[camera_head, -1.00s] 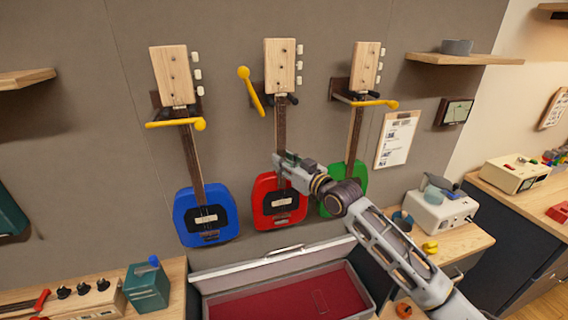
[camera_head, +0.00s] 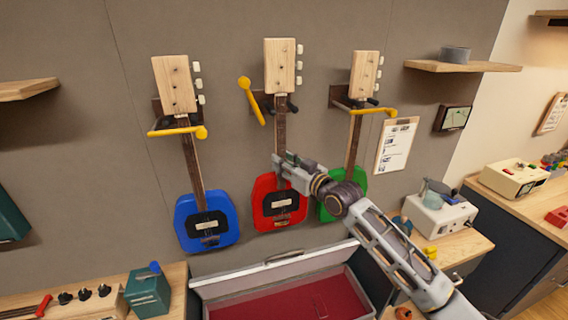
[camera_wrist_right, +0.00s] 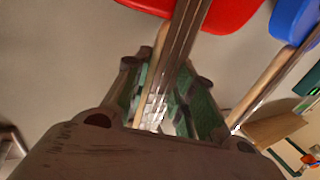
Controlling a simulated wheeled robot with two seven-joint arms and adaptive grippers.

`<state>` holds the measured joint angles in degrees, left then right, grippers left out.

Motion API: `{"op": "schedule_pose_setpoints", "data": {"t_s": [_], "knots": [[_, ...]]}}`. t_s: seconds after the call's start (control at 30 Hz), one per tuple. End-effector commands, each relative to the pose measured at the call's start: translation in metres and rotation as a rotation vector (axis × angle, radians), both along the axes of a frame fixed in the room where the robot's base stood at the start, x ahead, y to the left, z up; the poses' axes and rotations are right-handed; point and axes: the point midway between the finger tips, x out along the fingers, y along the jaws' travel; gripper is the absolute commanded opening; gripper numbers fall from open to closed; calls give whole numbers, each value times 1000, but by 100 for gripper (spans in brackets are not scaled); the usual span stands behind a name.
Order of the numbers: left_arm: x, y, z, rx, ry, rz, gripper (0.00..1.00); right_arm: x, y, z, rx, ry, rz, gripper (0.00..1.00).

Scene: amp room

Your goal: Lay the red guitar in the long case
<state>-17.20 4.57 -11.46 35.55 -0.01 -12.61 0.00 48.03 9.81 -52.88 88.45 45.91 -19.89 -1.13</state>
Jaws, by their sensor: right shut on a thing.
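The red guitar (camera_head: 279,207) is upright against the wall between a blue and a green guitar. My right gripper (camera_head: 281,166) is shut on its neck, just above the red body. In the right wrist view the neck (camera_wrist_right: 180,50) runs between the fingers (camera_wrist_right: 165,95), with the red body at the top. The guitar's pale head sits slightly above the middle hook (camera_head: 268,103), whose yellow bar (camera_head: 251,100) is swung up and aside. The long case (camera_head: 290,300) is open below, red-lined and empty where visible, lid raised at its back. My left gripper is out of view.
The blue guitar (camera_head: 207,222) and green guitar (camera_head: 330,207) hang close on either side, yellow bars across their hooks. A teal box (camera_head: 148,290) stands left of the case. A white device (camera_head: 440,215) stands on the right bench. A shelf (camera_head: 462,66) juts out upper right.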

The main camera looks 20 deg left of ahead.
Motion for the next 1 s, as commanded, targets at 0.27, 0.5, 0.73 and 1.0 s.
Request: {"op": "schedule_pose_setpoints", "data": {"t_s": [0.27, 0.5, 0.73, 1.0], "knots": [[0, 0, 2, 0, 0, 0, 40, -2, -1, 7, 9, -8, 1, 0], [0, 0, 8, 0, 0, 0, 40, -9, -6, 7, 9, -8, 0, 0], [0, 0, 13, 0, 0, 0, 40, -16, -11, 7, 9, -7, 1, 0], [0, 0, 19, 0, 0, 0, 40, -25, -17, 7, 9, -8, 1, 0]]}}
